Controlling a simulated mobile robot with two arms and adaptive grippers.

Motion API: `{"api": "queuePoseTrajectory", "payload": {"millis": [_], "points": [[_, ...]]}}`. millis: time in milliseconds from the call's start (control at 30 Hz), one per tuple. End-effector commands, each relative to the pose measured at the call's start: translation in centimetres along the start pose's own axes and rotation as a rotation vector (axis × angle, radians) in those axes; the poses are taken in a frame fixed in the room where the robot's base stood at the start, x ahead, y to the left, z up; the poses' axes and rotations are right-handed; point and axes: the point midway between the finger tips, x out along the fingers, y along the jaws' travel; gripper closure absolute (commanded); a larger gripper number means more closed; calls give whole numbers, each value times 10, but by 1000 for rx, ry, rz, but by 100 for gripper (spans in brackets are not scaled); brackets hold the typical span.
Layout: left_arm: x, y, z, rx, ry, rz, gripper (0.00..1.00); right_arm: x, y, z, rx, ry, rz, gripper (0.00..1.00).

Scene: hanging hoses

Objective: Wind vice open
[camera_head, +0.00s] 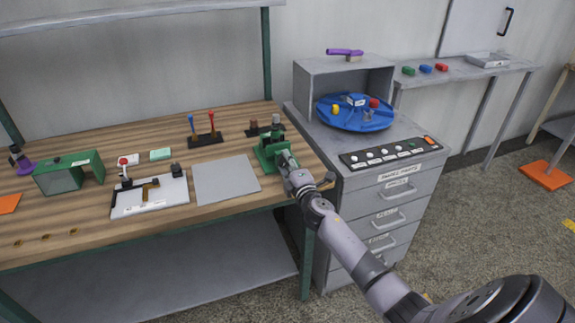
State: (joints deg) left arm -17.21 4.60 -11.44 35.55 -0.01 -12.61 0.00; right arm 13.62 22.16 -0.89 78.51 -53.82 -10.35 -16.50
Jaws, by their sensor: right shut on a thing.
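The green vice (269,152) stands on the right end of the wooden workbench, near its front edge. My right arm comes in from the lower right. My right gripper (287,164) is at the front of the vice, shut on the vice handle. The gripper and wrist cover most of the handle, and its angle cannot be made out. The gap between the vice jaws is too small to tell from here. My left gripper is not in view.
A grey mat (226,180) and a white fixture board (149,196) lie left of the vice. Red and blue levers (205,139) stand behind. A grey drawer cabinet (385,205) with a blue turntable (354,120) stands close on the right.

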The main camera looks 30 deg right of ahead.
Motion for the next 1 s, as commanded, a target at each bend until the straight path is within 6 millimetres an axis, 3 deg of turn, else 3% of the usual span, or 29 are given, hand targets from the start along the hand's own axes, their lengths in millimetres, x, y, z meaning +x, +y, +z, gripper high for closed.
{"api": "queuePoseTrajectory", "payload": {"millis": [1000], "points": [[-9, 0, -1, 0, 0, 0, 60, 0, 1, 0, -969, 2, -3, 91]]}}
